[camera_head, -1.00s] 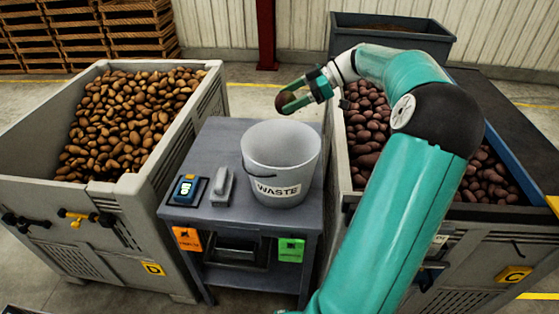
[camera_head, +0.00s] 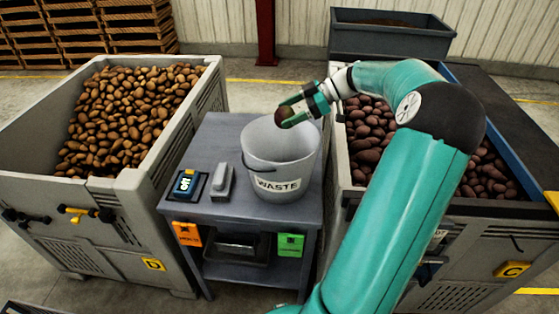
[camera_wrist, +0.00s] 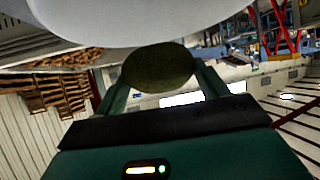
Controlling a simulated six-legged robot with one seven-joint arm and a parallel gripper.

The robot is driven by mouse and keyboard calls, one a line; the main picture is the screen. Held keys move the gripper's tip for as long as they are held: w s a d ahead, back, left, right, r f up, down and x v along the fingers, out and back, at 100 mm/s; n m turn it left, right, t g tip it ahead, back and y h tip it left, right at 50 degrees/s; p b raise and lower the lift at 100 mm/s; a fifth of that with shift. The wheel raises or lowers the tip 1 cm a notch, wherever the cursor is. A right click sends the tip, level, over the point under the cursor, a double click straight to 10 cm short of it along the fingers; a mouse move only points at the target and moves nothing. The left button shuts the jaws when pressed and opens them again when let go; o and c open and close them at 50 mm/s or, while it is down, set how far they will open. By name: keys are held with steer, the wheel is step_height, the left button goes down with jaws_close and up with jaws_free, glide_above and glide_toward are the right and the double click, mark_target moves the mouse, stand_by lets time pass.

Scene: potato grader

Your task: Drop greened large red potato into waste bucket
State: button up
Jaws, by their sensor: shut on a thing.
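My gripper (camera_head: 284,112) is shut on a dark potato (camera_head: 283,116). In the head view it holds the potato over the mouth of the white waste bucket (camera_head: 279,184), near its back rim. The bucket stands upright on a small grey table and bears the word WASTE. In the wrist view the potato (camera_wrist: 158,67) looks dark green-brown between the two green fingers. The pale bucket (camera_wrist: 130,22) fills the top of that view. The bucket's floor is hidden.
A crate (camera_head: 205,95) of brown potatoes stands left of the table (camera_head: 222,145). A crate of red potatoes (camera_head: 365,130) stands at the right, partly behind my arm. A scale-like device (camera_head: 187,186) and a grey tool (camera_head: 222,182) lie left of the bucket.

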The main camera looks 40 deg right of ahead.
steer(key=o, duration=1.1)
steer(key=shift+o, duration=0.2)
steer(key=v, duration=1.4)
steer(key=shift+f, duration=0.1)
